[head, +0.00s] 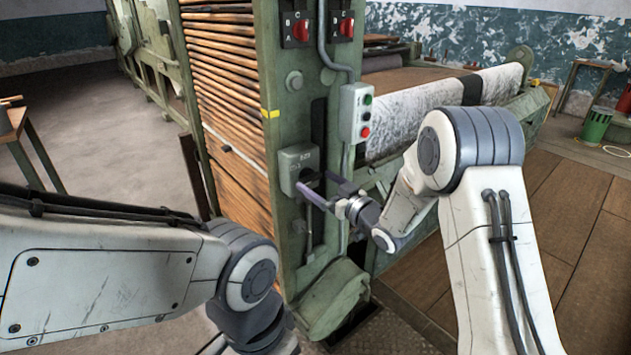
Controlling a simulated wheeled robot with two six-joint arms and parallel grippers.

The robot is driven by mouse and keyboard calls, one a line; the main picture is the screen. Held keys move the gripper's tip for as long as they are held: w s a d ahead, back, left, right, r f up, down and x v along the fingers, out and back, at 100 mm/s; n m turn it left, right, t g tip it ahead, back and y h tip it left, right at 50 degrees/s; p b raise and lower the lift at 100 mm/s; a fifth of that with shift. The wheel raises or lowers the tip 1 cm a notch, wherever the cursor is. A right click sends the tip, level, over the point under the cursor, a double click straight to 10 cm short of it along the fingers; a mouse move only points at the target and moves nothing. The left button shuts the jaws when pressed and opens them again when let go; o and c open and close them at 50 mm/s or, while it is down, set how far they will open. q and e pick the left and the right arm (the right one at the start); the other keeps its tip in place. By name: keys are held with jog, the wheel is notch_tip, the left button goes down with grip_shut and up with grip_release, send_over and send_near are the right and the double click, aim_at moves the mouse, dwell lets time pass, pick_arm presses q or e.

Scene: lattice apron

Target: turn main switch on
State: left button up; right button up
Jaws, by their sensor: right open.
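A grey-green switch box (293,160) with a small dark label is mounted on the front post of the green machine. My right gripper (313,180) is at the lower right front of this box, with its two fingers open and pointing toward it. The fingers cover part of the box's lower front, so I cannot tell the position of any handle there, or whether a finger touches it. Two red rotary switches with lettered dark plates, a left one (300,30) and a right one (346,27), sit higher on the machine. My left gripper is outside the picture.
A push-button box (355,112) with green and red buttons hangs on a conduit (321,40) just above my right wrist. Stacked wooden slats (225,95) fill the machine's left side.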

jog(key=shift+x, duration=0.9)
jog(key=c, duration=1.1)
